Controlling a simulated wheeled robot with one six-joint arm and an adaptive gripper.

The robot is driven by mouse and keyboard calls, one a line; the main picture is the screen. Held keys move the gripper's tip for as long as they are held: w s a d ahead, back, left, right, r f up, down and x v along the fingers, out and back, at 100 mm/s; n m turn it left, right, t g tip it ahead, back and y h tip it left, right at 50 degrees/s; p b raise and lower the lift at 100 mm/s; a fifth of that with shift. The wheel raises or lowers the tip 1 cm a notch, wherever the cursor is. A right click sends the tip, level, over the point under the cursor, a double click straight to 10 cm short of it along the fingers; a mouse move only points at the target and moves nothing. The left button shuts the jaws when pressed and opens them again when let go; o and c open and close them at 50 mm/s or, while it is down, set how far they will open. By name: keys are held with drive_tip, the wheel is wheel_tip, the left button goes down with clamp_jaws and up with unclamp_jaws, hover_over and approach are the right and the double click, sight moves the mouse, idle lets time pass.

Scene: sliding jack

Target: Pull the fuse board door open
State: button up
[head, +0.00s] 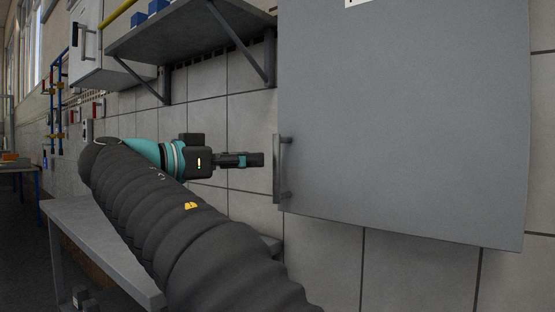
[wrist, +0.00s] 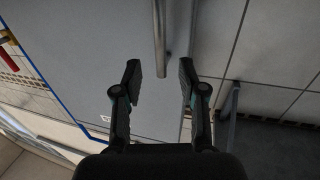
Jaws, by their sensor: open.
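The fuse board door (head: 400,120) is a large plain grey panel filling the right of the head view. Its upright bar handle (head: 277,170) is near the door's left edge, low down. My gripper (head: 259,160) points right, just left of the handle. In the wrist view my gripper (wrist: 159,72) is open, with the lower end of the handle (wrist: 160,38) between its fingertips. No finger is seen pressed on the bar. I see no gap along the door's edge, but cannot be sure it is closed.
A wall shelf (head: 190,35) with blue boxes and metal brackets hangs above and left of my gripper. A grey bench (head: 85,225) stands below my arm along the tiled wall. A smaller light cabinet (head: 87,40) and blue pipes (head: 57,90) are further left.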

sight(274, 159)
drive_tip(key=x, duration=0.7)
drive_tip(key=shift+w+d, duration=0.1)
drive_tip(key=shift+d, duration=0.05)
clamp_jaws()
